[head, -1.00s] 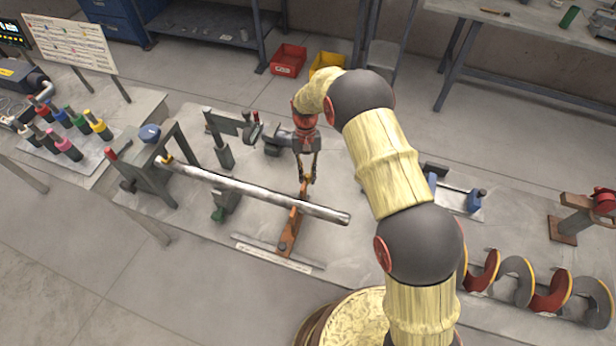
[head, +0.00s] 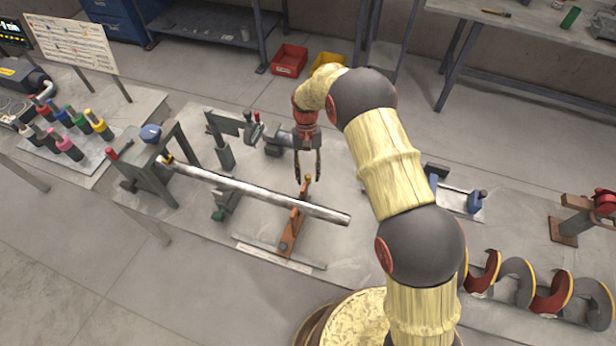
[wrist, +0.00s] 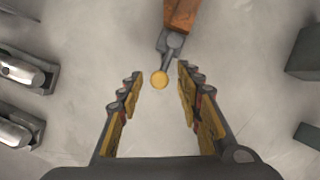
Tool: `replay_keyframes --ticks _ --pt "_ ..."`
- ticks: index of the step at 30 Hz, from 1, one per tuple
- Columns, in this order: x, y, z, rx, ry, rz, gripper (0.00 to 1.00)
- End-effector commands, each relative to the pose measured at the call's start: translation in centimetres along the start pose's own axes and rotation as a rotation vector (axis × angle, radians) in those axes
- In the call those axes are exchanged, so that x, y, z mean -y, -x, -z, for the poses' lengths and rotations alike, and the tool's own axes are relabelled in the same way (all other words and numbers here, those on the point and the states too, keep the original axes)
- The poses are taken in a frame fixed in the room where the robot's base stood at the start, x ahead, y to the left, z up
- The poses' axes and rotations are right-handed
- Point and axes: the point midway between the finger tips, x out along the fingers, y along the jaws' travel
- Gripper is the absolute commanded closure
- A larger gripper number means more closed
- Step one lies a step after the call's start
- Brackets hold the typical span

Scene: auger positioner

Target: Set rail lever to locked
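The rail lever (head: 308,181) stands at the far end of the orange rail (head: 289,234), which crosses under the long steel shaft (head: 265,193). In the wrist view the lever is a short grey arm (wrist: 171,55) with a yellow knob (wrist: 159,79), joined to the end of the orange rail (wrist: 182,14). My gripper (head: 308,177) is open, pointing down at the lever. In the wrist view the knob lies between the two spread fingertips, apart from both. I cannot tell how far below the tips it is. No lock marking is readable.
A green-grey post with an arm (head: 222,140) stands left of my gripper. The shaft runs from a stand (head: 150,175) at left. A blue-handled fixture (head: 460,195) and auger flights (head: 515,280) lie at right. The table between my gripper and that fixture is mostly clear.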

Motion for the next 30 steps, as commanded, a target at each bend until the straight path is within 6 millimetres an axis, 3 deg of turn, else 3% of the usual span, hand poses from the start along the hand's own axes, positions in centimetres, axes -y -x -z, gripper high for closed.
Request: replay_keyframes --ticks 9,15,21,30 --pt "0.0 6.4 0.1 -0.004 0.0 0.001 0.65" --pt "0.0 9.3 0.1 -0.002 0.0 0.001 0.65" --pt "0.0 10.4 0.0 0.0 0.0 0.0 0.65" --pt "0.0 10.5 0.0 0.0 0.0 0.0 0.65"
